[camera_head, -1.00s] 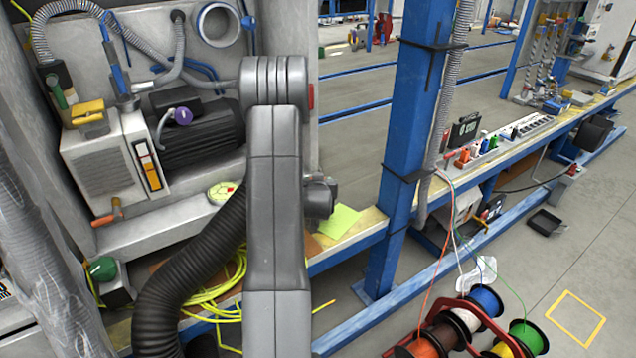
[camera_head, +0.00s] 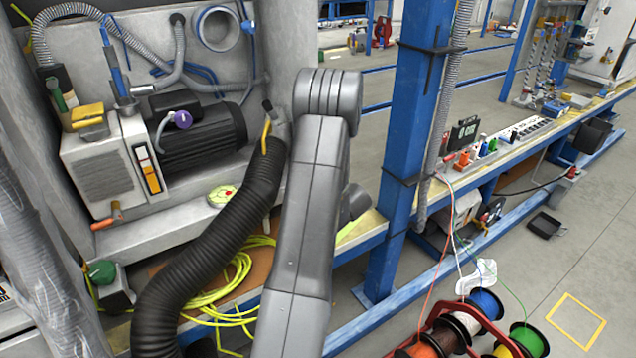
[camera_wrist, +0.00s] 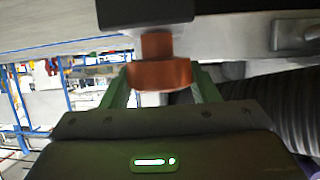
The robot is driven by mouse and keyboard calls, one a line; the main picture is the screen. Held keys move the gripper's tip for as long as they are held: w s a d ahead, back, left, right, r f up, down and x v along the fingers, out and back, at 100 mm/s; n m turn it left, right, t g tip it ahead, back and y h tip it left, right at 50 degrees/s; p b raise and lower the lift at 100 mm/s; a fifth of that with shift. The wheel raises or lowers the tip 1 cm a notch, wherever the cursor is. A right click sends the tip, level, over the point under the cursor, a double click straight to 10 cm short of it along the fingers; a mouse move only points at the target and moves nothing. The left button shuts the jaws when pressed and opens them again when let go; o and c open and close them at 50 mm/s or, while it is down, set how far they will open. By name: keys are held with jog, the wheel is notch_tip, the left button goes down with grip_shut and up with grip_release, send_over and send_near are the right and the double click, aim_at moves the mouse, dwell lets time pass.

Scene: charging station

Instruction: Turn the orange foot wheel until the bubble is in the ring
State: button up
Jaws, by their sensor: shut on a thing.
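The orange foot wheel (camera_wrist: 160,74) shows in the wrist view on a short orange stem under a pale grey body. My gripper (camera_wrist: 161,82) has its green fingers on either side of the wheel and is shut on it. In the head view my gripper and this wheel are not visible; my arm blocks part of the view. A round yellow-green disc with a red spot (camera_head: 222,195), which looks like the bubble level, lies on the pale ledge before the dark motor. The bubble's place in the ring is too small to tell.
A thick black ribbed hose (camera_head: 215,245) runs close to the left of my arm. Yellow cable (camera_head: 205,300) lies coiled below the ledge. A blue post (camera_head: 405,150) stands to the right of my arm. Cable spools (camera_head: 470,325) stand at the lower right.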

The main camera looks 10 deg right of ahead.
jog(key=n+y+p, duration=0.2)
jog(key=p, duration=0.1)
jog(key=shift+d+r+g+y, duration=0.15)
jog(key=shift+r+g+y, duration=0.2)
jog(key=shift+g+y, duration=0.05)
jog(key=n+g+y+p, duration=0.1)
jog(key=n+y+p, duration=0.1)
jog(key=n+p, duration=0.1)
jog(key=shift+f+g+y, duration=0.1)
jog(key=shift+g+y, duration=0.2)
jog(key=shift+g, duration=0.1)
jog(key=shift+w+f+n+g+y+p, duration=0.15)
jog(key=shift+n+g+y+p, duration=0.35)
jog(key=shift+n+g+y, duration=1.2)
jog(key=shift+n+g, duration=0.5)
jog(key=shift+n, duration=0.2)
jog(key=o, duration=0.9)
jog(key=shift+o, duration=0.2)
notch_tip(320, 180, up, 10)
jog(key=shift+f+p, duration=0.1)
jog(key=shift+p, duration=0.35)
